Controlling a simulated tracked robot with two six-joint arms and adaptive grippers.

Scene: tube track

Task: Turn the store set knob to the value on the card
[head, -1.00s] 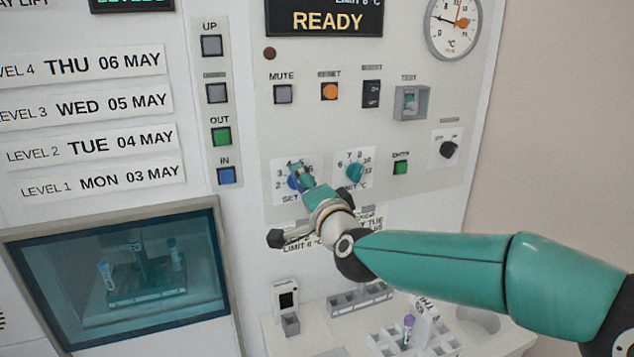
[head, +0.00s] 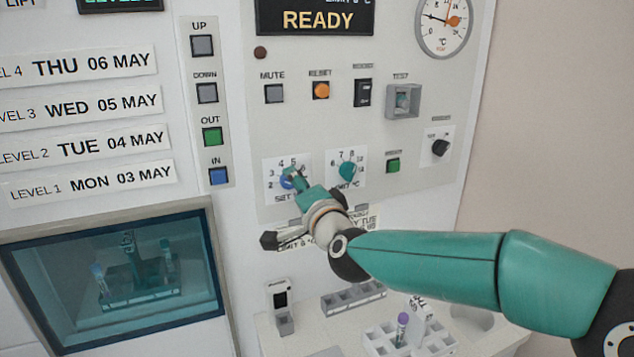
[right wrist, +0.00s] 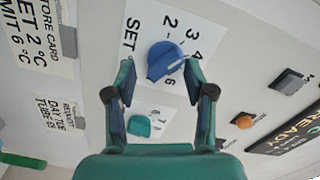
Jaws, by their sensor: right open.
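The blue store set knob (head: 287,183) is on a white dial plate on the wall panel. The head view shows this gripper (head: 293,180) at the dial. The store card (right wrist: 38,32) reads SET 2 °C, LIMIT 6 °C. My left gripper is not in view.
A teal limit knob (head: 347,170) sits close to the right of the set knob. Push buttons, including the orange RESET (head: 321,90), are above. Below are a rack with a tube (head: 402,328) and a glazed window (head: 115,270).

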